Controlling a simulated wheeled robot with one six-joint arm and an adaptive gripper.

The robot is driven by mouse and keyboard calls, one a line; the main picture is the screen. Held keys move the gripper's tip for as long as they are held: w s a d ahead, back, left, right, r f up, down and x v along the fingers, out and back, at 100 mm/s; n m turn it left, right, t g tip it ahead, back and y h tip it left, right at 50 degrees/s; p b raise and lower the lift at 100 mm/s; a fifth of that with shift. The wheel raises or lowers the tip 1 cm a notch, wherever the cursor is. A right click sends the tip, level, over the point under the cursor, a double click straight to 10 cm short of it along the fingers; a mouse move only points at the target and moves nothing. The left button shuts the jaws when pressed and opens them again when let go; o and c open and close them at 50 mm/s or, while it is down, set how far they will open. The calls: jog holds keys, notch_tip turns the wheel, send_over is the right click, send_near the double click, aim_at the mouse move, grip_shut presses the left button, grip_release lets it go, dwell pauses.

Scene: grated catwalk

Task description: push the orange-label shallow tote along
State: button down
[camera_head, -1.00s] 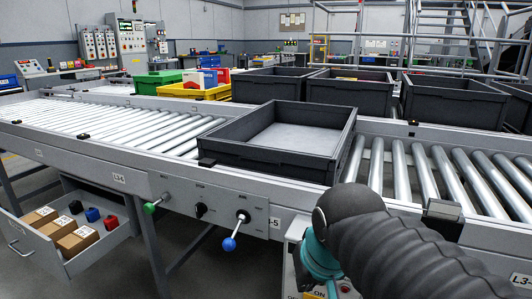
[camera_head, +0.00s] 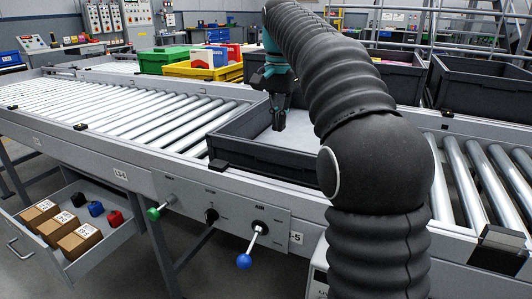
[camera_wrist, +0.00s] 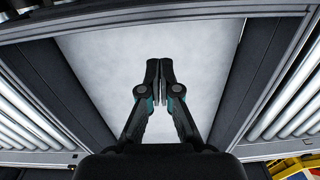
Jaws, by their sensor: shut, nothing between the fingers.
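A shallow dark grey tote (camera_head: 268,163) with a pale floor sits on the near roller conveyor. No orange label shows on it, and my arm hides its right part in the head view. In the wrist view, I look down on the tote's pale floor (camera_wrist: 95,55) with its dark walls at both sides. My gripper (camera_head: 279,126) points down over the inside of the tote. In the wrist view its fingers (camera_wrist: 159,65) are together with nothing between them. I cannot tell whether the fingertips touch the tote.
Bare rollers (camera_head: 120,110) run left of the tote, and more rollers (camera_head: 480,180) lie to the right. Deeper dark totes (camera_head: 478,95) stand behind, with a yellow bin (camera_head: 205,70) and a green bin (camera_head: 160,60). A blue-knobbed lever (camera_head: 244,261) sticks out in front.

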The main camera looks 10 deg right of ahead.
aim_at(262, 166)
jog(key=f+b, duration=0.1)
jog(key=f, duration=0.2)
jog(key=w+f+b, duration=0.1)
jog(key=f, duration=0.3)
jog(key=f+b, duration=0.1)
jog(key=f, duration=0.2)
jog(key=shift+w+f, duration=0.2)
jog(key=shift+w, duration=0.2)
jog(key=shift+s+a+r, duration=0.2)
jog(key=shift+s+a, duration=0.9)
jog(key=shift+s, duration=0.15)
jog(key=shift+s+a, duration=0.2)
jog(key=shift+s, duration=0.05)
jog(key=s+a, duration=0.2)
jog(key=shift+s+a, duration=0.1)
jog(key=shift+s, duration=0.2)
jog(key=shift+r, duration=0.1)
